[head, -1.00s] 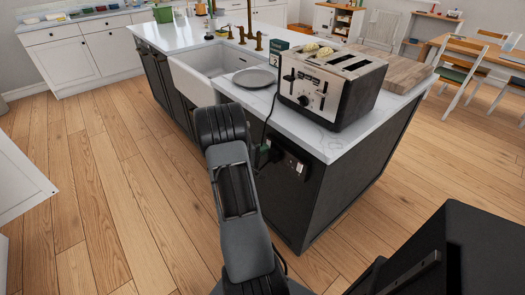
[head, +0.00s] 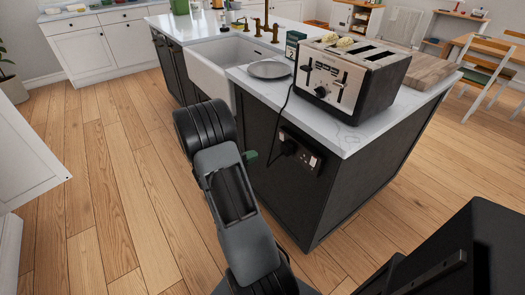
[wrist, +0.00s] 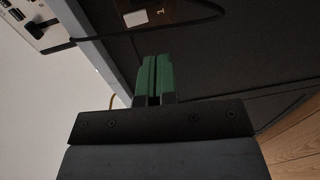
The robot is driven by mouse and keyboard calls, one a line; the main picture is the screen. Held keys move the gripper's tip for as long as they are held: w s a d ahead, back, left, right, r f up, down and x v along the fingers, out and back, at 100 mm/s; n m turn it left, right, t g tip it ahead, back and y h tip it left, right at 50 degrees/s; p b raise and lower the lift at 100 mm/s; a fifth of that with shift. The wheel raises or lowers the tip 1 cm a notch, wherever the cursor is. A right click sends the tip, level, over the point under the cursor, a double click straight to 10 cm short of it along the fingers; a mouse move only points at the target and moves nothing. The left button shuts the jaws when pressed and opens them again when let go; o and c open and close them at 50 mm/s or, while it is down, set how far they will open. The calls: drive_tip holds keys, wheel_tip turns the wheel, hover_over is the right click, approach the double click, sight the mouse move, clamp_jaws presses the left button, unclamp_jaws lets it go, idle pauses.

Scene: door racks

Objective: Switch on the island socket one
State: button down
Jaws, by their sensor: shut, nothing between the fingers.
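The island socket (head: 301,151) is a dark double plate on the black end panel of the island. A black plug (head: 288,147) sits in its left part, and its cord rises to the toaster. My gripper (head: 250,157) has green fingertips and is left of the plug in the head view, apparently clear of the socket. In the wrist view the fingers (wrist: 155,78) are together and empty.
The toaster (head: 345,80) stands on the white countertop (head: 345,134) above the socket. A grey plate (head: 270,69) and a sink (head: 215,72) lie behind it. The wooden floor (head: 120,190) is open left of the island.

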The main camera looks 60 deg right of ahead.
drive_tip(key=shift+f+v, duration=0.15)
drive_tip(key=shift+v, duration=0.55)
drive_tip(key=shift+f+v, duration=0.15)
drive_tip(key=shift+v, duration=0.5)
